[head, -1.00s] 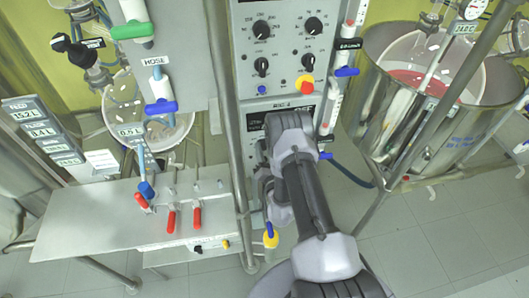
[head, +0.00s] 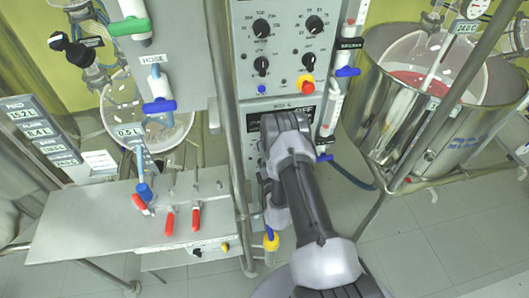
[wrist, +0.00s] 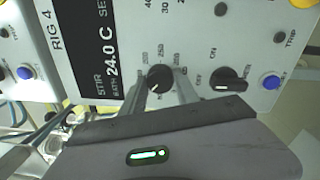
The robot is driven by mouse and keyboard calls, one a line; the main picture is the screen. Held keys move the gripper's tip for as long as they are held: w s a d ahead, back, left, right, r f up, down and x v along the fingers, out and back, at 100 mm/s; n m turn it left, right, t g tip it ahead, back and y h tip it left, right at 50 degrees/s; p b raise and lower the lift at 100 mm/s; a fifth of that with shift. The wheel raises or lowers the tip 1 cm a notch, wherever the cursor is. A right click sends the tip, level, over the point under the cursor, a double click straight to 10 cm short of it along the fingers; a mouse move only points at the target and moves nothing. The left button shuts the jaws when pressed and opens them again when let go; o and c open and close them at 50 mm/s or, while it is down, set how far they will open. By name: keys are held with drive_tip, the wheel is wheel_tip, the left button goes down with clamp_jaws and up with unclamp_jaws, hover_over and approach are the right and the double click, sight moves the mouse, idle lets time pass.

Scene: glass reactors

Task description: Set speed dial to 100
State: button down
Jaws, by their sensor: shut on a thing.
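The lower RIG 4 panel shows in the wrist view with a black dial (wrist: 160,78) below its dark display (wrist: 98,42). Numbers around 200 to 300 are printed along the dial's upper rim; its pointer's exact setting is not clear. My gripper (wrist: 161,88) is shut on this dial, one finger on each side. In the head view my arm covers the gripper and the dial, in front of the lower panel (head: 252,120).
Another black knob marked ON and OFF (wrist: 229,79) and a blue button (wrist: 271,82) sit close to the right of the fingers. A steel vessel (head: 400,120) stands right of the panel. A bench (head: 90,225) with red-handled valves stands left.

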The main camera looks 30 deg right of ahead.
drive_tip(key=shift+w+r+m, duration=0.1)
drive_tip(key=shift+r+m, duration=0.05)
drive_tip(key=shift+m, duration=0.25)
drive_tip(key=c, duration=0.9)
unclamp_jaws()
drive_tip(key=shift+f, duration=0.2)
